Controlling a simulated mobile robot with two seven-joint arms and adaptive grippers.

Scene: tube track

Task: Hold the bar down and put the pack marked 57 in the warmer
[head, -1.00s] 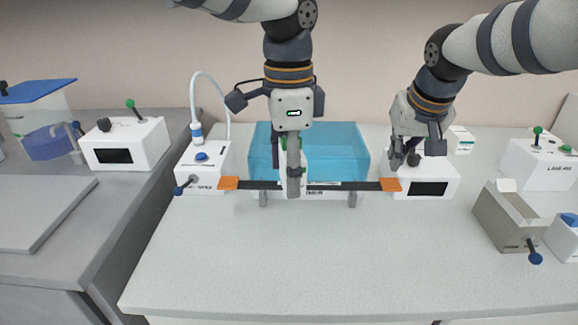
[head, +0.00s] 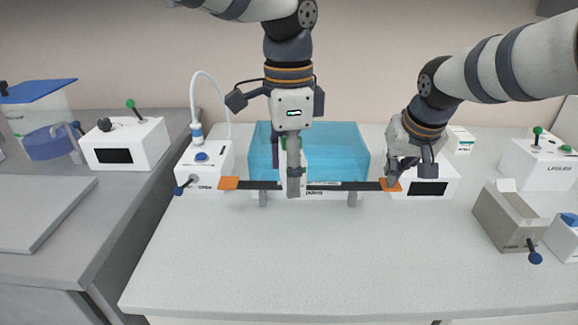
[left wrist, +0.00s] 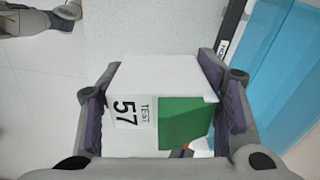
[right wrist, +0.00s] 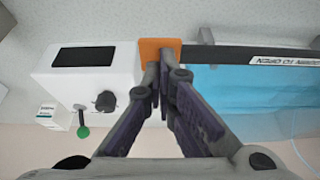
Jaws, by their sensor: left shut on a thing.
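The pack marked 57 (left wrist: 130,85) is a white box with a green patch, in the left wrist view. My left gripper (head: 293,192) is shut on it, in front of the warmer (head: 345,150), a clear blue box; in the head view the gripper mostly hides the pack. The dark bar (head: 340,186) runs across the warmer's front and has orange ends. My right gripper (right wrist: 164,72) has its fingers together at the bar's right orange end (head: 391,184). This end also shows in the right wrist view (right wrist: 160,46). I cannot tell whether they touch.
A white device with a dark screen (head: 428,188) stands right of the warmer, close to my right gripper. A white device with a hose (head: 205,165) stands at its left. A grey open box (head: 505,215) is at the right. The table's front (head: 330,255) is clear.

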